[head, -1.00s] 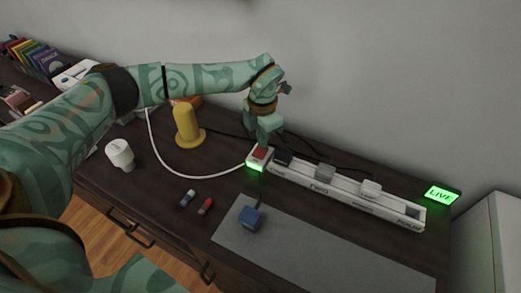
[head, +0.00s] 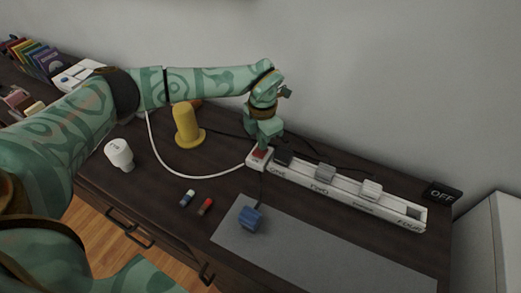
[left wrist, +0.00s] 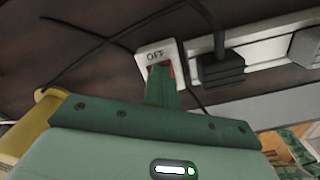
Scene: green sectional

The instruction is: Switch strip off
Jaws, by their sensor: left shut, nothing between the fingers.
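The white power strip (head: 345,199) lies along the back of the dark desk, with several plugs in its labelled sockets. Its red switch (head: 260,153) is at the left end; the switch block reads OFF in the left wrist view (left wrist: 154,55). The small sign (head: 442,192) at the right end is dark and reads OFF. My left gripper (head: 264,143) is shut and empty, pointing down with its fingertips at the red switch. In the left wrist view my left gripper (left wrist: 161,78) covers part of the switch. My right gripper is out of view.
A yellow cylinder (head: 185,127) stands left of my left gripper. A grey mat (head: 310,253) has free room. The wall is close behind.

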